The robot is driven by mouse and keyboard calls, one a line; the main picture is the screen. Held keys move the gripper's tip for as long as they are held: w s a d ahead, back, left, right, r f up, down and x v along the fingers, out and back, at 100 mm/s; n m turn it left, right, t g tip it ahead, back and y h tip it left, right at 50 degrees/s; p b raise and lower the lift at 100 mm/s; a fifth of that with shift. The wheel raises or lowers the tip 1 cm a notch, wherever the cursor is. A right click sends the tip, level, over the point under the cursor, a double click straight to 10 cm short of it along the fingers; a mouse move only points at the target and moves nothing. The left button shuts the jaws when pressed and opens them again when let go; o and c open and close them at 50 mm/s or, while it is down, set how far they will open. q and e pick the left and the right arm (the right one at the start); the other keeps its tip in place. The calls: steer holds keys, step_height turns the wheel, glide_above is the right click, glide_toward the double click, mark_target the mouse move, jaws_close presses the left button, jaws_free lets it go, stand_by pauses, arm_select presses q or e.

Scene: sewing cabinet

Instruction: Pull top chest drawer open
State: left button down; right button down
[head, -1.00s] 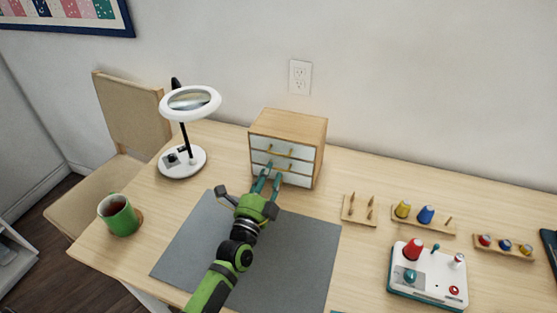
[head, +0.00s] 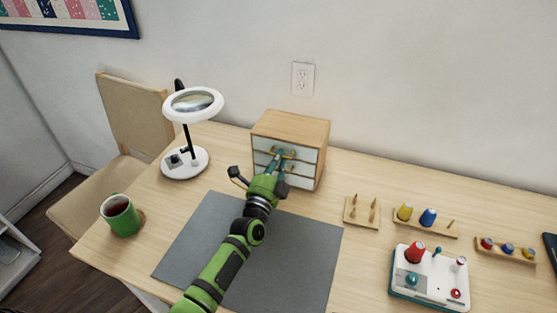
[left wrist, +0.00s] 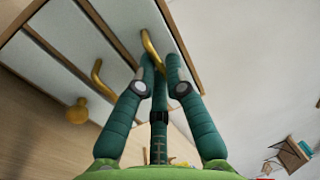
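The small wooden chest (head: 291,128) stands on the table against the wall, with pale drawer fronts and gold handles. Its top drawer (head: 309,155) looks shut. My left gripper (head: 281,153) is at the top drawer's front, its teal fingertips at the gold handle. In the left wrist view the handle (left wrist: 150,46) reaches down to the fingertips (left wrist: 159,62), which have a narrow gap between them. I see no firm grip on it. The fingers hide part of the handle in the head view. My right gripper is not in view.
A lower handle (left wrist: 97,74) and a gold knob (left wrist: 77,112) sit beside the fingers. A white magnifier lamp (head: 193,104) and green mug (head: 121,215) stand left. Spool racks (head: 425,228) and a white control box (head: 430,275) are right. A grey mat (head: 300,250) lies in front.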

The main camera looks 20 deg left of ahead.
arm_select(q)
steer(key=s+p, duration=0.5)
steer(key=s, duration=0.3)
steer(key=shift+s+a+p, duration=0.15)
steer(key=shift+s+p, duration=0.25)
steer(key=c, duration=1.3)
jaws_free()
steer(key=s+f, duration=0.2)
steer(key=s, duration=1)
steer(key=shift+a, duration=0.2)
